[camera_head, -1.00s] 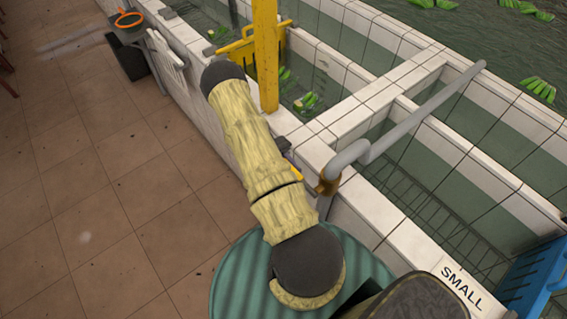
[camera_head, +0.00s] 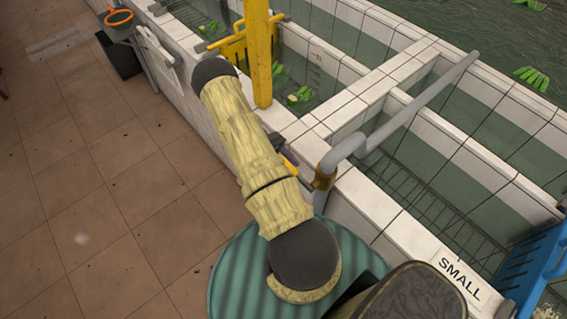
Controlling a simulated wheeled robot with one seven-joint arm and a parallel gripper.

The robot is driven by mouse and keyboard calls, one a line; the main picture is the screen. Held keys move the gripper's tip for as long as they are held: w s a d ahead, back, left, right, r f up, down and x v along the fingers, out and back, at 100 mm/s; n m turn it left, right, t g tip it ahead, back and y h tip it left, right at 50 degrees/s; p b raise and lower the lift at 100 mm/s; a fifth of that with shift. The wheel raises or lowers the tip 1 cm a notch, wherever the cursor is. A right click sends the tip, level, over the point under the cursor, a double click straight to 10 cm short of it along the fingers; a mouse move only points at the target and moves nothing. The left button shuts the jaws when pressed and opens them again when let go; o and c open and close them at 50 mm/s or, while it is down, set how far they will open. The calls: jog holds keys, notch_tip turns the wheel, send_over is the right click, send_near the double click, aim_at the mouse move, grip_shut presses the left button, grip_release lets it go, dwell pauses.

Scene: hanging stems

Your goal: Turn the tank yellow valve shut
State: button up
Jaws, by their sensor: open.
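A small yellow piece (camera_head: 290,162), perhaps the valve's handle, shows at the tank wall just right of my arm. A dark greyish part lies against it, and my arm hides what is to its left. A grey pipe (camera_head: 400,118) rises at the wall and bends over the tank (camera_head: 345,133). A brass-coloured fitting (camera_head: 325,179) sits on the pipe, right of the yellow piece. My sleeved arm crosses the middle of the view, and its dark joint is at the upper left. My gripper is not visible; the arm seems to hide it.
A yellow post (camera_head: 262,55) and yellow rack (camera_head: 228,46) stand beyond my arm. Green bananas (camera_head: 300,96) lie in a tank. A blue crate (camera_head: 533,268) and a SMALL sign (camera_head: 460,280) are at the lower right. The tiled floor (camera_head: 100,190) at left is mostly clear.

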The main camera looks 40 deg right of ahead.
jog(key=w+b, duration=0.3)
jog(key=w, duration=0.4)
jog(key=shift+w+b, duration=0.15)
jog(key=shift+b, duration=0.15)
notch_tip(320, 180, up, 22)
jog(key=p, duration=2.2)
jog(key=shift+f, duration=0.1)
